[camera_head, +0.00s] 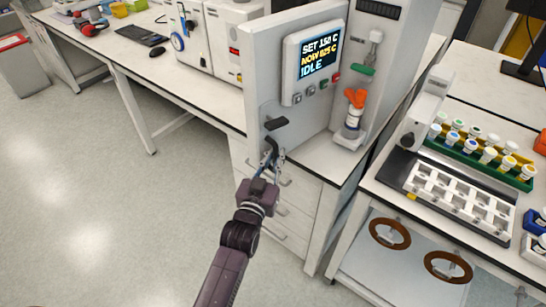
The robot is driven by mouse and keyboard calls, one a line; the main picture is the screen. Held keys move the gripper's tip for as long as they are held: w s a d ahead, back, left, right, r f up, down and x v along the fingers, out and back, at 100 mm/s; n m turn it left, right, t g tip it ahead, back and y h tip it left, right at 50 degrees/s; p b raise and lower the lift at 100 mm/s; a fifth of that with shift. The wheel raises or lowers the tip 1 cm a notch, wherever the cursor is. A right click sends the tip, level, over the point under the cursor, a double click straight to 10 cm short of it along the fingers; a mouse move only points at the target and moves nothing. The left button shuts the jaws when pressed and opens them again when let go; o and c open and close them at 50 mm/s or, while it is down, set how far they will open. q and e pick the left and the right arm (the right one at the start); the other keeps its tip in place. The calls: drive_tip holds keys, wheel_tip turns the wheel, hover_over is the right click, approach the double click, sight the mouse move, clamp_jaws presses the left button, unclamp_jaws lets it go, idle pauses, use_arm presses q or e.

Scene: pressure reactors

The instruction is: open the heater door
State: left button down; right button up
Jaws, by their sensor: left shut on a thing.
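The heater is a light grey unit with a display panel (313,55) reading "SET 150 C", "NOW 025 C" and "IDLE", with small buttons under it. Its flat grey front (268,85) stands upright at the counter's edge. A dark handle (277,123) sticks out low on this front. My left gripper (271,154) is at the handle's lower part and shut on it; the fingers partly hide the grip. I cannot tell how far the door is open. My right gripper is not in view.
Right of the panel stand a vessel (352,118) with an orange top and a green-handled part (362,70). A white slotted tray (455,190) and a vial rack (485,155) lie on the right bench. Drawers (290,205) are below the heater. The floor at left is clear.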

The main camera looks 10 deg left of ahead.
use_arm(q)
drive_tip(key=shift+a+f, duration=0.1)
drive_tip(key=shift+f, duration=0.05)
drive_tip(key=c, duration=2.3)
unclamp_jaws()
drive_tip(key=shift+c, duration=0.2)
drive_tip(key=shift+o, duration=0.2)
drive_tip(key=shift+s, duration=0.45)
drive_tip(key=s+a, duration=0.2)
drive_tip(key=s, duration=0.9)
drive_tip(key=shift+s, duration=0.15)
